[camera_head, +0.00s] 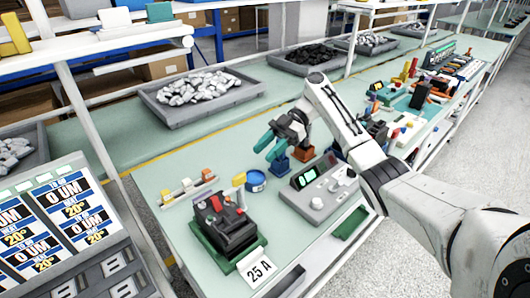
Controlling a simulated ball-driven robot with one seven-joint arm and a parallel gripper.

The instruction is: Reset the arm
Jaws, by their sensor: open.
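My white arm reaches in from the lower right of the head view, over the green-topped workbench (165,172). My gripper (269,147) is dark with teal fingertips. It is open, with nothing seen between the fingers, and hangs above the bench near its middle. Below and near it are a blue block (281,164) and an orange block (303,154); I cannot tell the exact height gap. A grey test box (318,190) with a small lit screen and knobs stands to the lower right of the gripper.
A black breaker (224,226) sits in a green holder by a "25 A" card (257,270). A blue round tape-like item (255,181) lies near the gripper. Grey bins (200,112) stand behind, a shelf post (90,110) at left. Cluttered fixtures (410,95) fill the right bench.

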